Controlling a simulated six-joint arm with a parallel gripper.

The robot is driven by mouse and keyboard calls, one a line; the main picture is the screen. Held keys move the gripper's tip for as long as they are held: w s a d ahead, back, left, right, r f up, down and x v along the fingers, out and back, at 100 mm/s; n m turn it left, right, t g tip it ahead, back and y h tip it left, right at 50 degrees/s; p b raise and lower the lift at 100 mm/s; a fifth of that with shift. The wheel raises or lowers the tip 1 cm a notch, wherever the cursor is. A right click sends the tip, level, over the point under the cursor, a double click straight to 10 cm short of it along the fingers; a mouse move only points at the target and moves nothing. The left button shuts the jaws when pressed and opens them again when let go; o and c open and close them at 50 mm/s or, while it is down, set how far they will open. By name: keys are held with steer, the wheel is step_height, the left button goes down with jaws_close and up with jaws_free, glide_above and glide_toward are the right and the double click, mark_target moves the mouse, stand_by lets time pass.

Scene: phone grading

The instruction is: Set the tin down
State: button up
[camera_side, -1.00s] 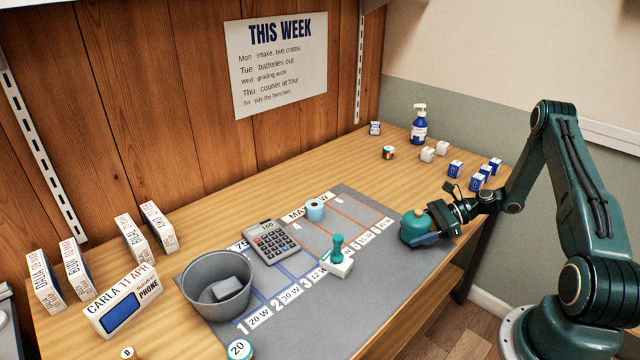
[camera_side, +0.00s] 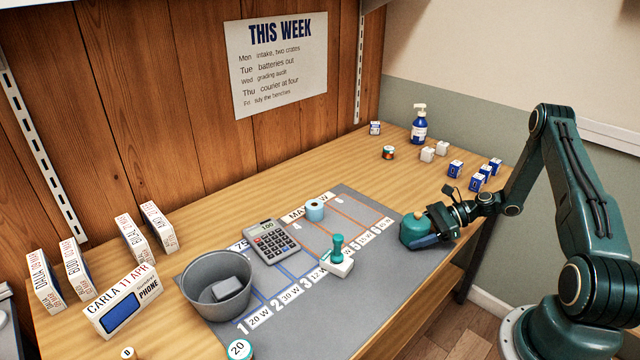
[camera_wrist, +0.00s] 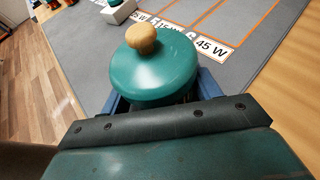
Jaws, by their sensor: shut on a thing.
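The tin (camera_side: 414,231) is a round teal container with a wooden knob on its lid. It is upright at the right end of the grey mat (camera_side: 388,262), near the bench's front edge. My gripper (camera_side: 432,236) is shut on the tin from the right side. In the wrist view the tin's lid (camera_wrist: 154,70) and knob fill the middle, with blue finger parts on both sides. The tin's underside is hidden, so I cannot tell whether it touches the mat.
The mat has numbered lanes; a "45 W" label (camera_wrist: 213,48) lies just beyond the tin. A stamp (camera_side: 338,250) on a white block, a calculator (camera_side: 271,242), a light-blue roll (camera_side: 315,210) and a grey bucket (camera_side: 217,287) stand further left. Small boxes (camera_side: 476,182) stand behind.

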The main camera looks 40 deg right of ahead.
steer(key=o, duration=1.8)
steer(key=shift+r, duration=0.1)
step_height(320, 180, up, 20)
steer(key=shift+a, duration=0.1)
